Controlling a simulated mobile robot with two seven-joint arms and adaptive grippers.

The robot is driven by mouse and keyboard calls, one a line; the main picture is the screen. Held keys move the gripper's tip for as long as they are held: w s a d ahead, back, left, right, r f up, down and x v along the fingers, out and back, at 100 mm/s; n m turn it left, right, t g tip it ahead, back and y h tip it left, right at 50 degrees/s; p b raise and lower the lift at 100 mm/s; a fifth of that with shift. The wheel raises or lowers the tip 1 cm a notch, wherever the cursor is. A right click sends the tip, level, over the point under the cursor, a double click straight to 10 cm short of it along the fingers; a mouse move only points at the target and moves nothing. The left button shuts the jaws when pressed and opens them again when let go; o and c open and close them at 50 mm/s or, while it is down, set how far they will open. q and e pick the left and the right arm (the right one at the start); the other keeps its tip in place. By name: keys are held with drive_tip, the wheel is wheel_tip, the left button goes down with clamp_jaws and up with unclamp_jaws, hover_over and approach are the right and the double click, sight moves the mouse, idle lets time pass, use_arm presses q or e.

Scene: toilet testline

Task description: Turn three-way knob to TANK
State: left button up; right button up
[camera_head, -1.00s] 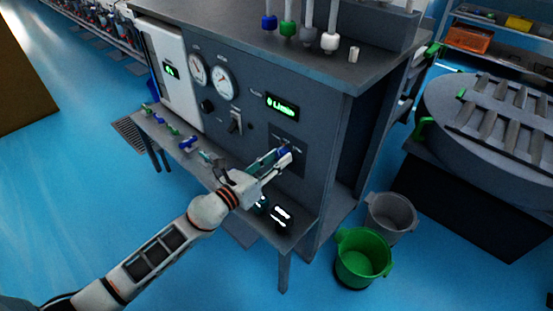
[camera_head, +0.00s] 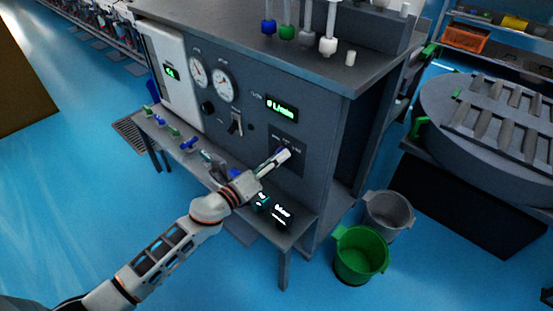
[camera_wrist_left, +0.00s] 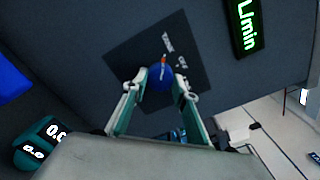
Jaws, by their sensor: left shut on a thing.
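The three-way knob (camera_wrist_left: 161,76) is blue with a small red and white pointer mark. In the head view this plate (camera_head: 291,165) is on the right part of the grey test panel's front. My left gripper (camera_wrist_left: 160,80) is shut on the knob, one finger on each side of it. In the head view the left gripper (camera_head: 280,158) reaches the plate and mostly hides the knob. My right gripper is not in view.
The panel holds two round gauges (camera_head: 222,85), a switch (camera_head: 235,123) and a green L/min display (camera_head: 282,107). Below, a narrow shelf (camera_head: 180,150) carries small valves and dark meters (camera_head: 281,214). A green bucket (camera_head: 360,256) and a grey bucket (camera_head: 388,213) stand right.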

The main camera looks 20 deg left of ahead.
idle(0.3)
use_arm(q)
drive_tip(key=o, duration=1.1)
drive_tip(key=v, duration=1.2)
